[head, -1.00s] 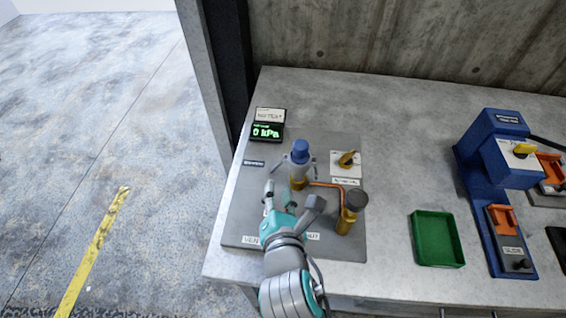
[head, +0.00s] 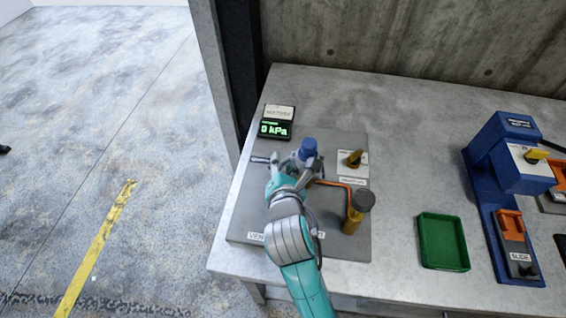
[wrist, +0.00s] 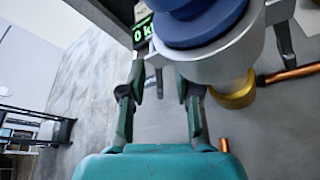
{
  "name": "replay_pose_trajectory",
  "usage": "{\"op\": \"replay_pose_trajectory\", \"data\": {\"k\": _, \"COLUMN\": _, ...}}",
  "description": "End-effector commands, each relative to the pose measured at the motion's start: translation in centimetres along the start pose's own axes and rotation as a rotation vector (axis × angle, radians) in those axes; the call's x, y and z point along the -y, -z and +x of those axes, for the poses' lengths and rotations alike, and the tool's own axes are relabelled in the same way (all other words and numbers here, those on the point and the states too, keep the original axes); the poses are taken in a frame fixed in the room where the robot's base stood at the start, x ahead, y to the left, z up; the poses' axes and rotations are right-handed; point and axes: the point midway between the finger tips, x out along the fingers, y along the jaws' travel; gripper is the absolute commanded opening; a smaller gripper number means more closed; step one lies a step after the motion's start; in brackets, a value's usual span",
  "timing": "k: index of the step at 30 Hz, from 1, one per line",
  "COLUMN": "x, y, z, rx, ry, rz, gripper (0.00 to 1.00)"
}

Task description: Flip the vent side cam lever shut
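The coupling (head: 308,150) has a blue cap, a grey collar and a brass base, and stands upright on the grey plate (head: 340,220). In the wrist view its blue cap (wrist: 200,22) and brass base (wrist: 235,92) fill the upper right. One grey cam lever (wrist: 285,42) sticks out at the collar's right. A small grey part (wrist: 157,62), apparently the other lever, shows at the collar's left, between my fingertips. My gripper (wrist: 160,85) is open, close in front of the coupling; it also shows in the head view (head: 294,170). Contact cannot be told.
The display (head: 275,129) reads 0 kPa behind the coupling. An orange pipe (head: 335,184) runs right to a brass cylinder with a dark knob (head: 361,201). A green tray (head: 426,217) and blue press (head: 490,170) are farther right.

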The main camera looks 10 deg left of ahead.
Motion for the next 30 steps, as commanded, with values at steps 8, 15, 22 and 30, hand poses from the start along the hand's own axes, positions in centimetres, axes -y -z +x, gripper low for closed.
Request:
{"op": "replay_pose_trajectory", "data": {"k": 8, "x": 0.0, "y": 0.0, "z": 0.0, "rx": 0.0, "ry": 0.0, "rz": 0.0, "gripper": 0.0}}
{"op": "replay_pose_trajectory", "data": {"k": 15, "x": 0.2, "y": 0.0, "z": 0.0, "rx": 0.001, "ry": 0.026, "rz": -0.064, "gripper": 0.0}}
{"op": "replay_pose_trajectory", "data": {"k": 22, "x": 1.2, "y": -0.2, "z": -0.1, "rx": 0.002, "ry": 0.113, "rz": -0.273, "gripper": 0.0}}
{"op": "replay_pose_trajectory", "data": {"k": 30, "x": 1.6, "y": -0.3, "z": -0.2, "rx": 0.001, "ry": 0.143, "rz": -0.344, "gripper": 0.0}}
